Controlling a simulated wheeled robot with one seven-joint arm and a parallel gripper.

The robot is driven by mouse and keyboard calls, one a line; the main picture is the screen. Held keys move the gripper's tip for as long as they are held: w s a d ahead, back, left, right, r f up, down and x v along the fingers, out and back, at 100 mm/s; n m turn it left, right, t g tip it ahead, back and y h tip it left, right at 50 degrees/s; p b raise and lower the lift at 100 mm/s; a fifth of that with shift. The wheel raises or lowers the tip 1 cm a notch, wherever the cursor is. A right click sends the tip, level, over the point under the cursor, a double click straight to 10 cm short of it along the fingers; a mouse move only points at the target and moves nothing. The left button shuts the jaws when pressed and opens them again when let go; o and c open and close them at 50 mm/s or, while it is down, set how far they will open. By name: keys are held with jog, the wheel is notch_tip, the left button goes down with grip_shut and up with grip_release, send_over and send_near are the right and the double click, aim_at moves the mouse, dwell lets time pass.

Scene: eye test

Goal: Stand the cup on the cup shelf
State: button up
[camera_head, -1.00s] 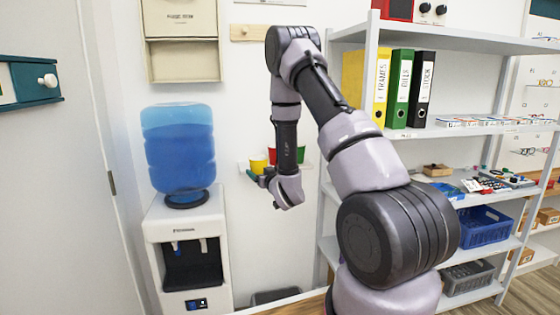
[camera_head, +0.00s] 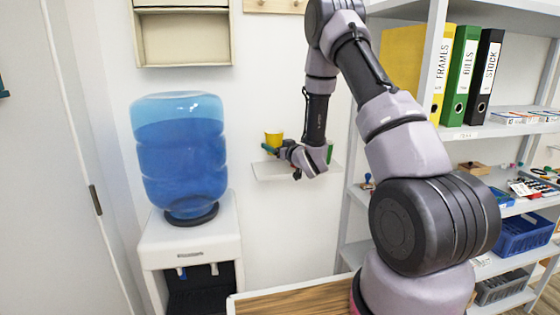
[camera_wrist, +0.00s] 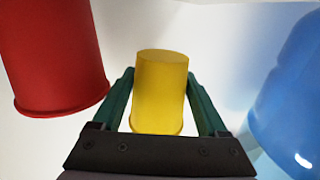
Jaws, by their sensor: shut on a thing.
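The yellow cup (camera_head: 273,139) is held by my gripper (camera_head: 271,148), left of my wrist in the head view. In the wrist view the yellow cup (camera_wrist: 160,90) sits between the two green fingers of my gripper (camera_wrist: 160,100), which are shut on it. The cup shelf (camera_head: 262,171) is a thin pale ledge on the wall. The cup looks upright and higher than the ledge in the head view. A red cup (camera_wrist: 55,55) shows beside it in the wrist view; my arm hides it in the head view. A green cup (camera_head: 330,152) shows partly behind my wrist.
A water dispenser with a blue bottle (camera_head: 178,155) stands left of the ledge; the bottle also shows in the wrist view (camera_wrist: 290,100). A shelf rack (camera_head: 470,132) with binders is on the right. The ledge's left part looks bare.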

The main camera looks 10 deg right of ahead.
aim_at(275, 168)
jog(key=shift+f, duration=2.7)
jog(key=shift+f, duration=0.1)
jog(key=o, duration=1)
